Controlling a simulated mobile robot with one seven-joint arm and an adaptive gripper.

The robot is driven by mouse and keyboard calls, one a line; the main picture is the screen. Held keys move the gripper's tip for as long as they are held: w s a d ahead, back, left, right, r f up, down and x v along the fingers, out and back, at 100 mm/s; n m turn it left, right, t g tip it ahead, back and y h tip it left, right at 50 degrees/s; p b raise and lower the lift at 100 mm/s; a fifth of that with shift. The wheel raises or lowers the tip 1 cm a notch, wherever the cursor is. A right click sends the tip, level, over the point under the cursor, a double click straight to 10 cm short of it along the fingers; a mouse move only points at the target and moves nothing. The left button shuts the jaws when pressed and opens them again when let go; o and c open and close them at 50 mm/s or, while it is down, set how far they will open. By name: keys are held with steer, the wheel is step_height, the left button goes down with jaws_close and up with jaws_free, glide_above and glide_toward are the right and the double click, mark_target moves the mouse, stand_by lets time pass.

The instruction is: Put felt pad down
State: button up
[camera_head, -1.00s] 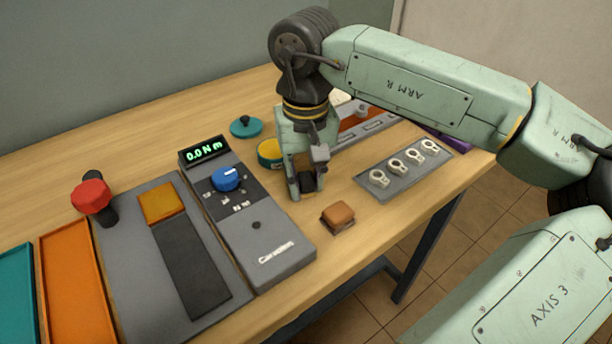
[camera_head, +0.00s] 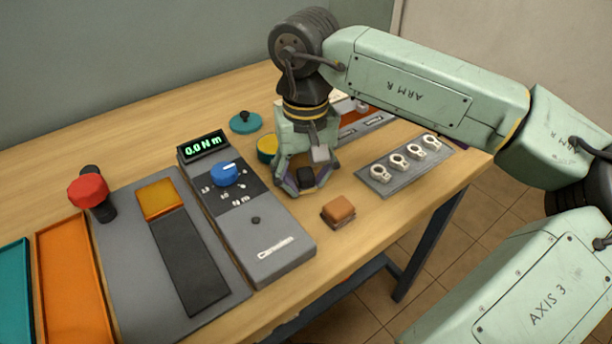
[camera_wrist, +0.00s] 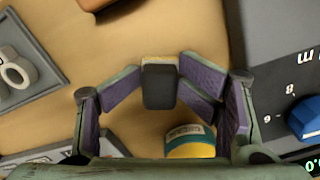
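A small dark block with a yellowish edge, which I take to be the felt pad (camera_head: 306,176), stands at table level between my gripper's fingertips. In the wrist view the pad (camera_wrist: 159,86) is at the middle, its dark face toward the camera. My gripper (camera_head: 305,187) is low over the table, right of the grey meter. The pad's underside is hidden.
A brown-topped block (camera_head: 338,210) lies just in front of my gripper. The grey meter (camera_head: 275,262) is to the left, and a grey tray (camera_head: 405,172) with several white rings to the right. A yellow-and-teal round tin (camera_head: 266,149) and teal lid (camera_head: 245,123) stand behind.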

mark_target(306, 174)
steer(key=shift+r+p, duration=0.6)
steer(key=shift+r, duration=0.35)
step_height(306, 174, up, 12)
steer(key=b, duration=0.1)
steer(key=shift+f, duration=0.25)
steer(key=shift+f, duration=0.1)
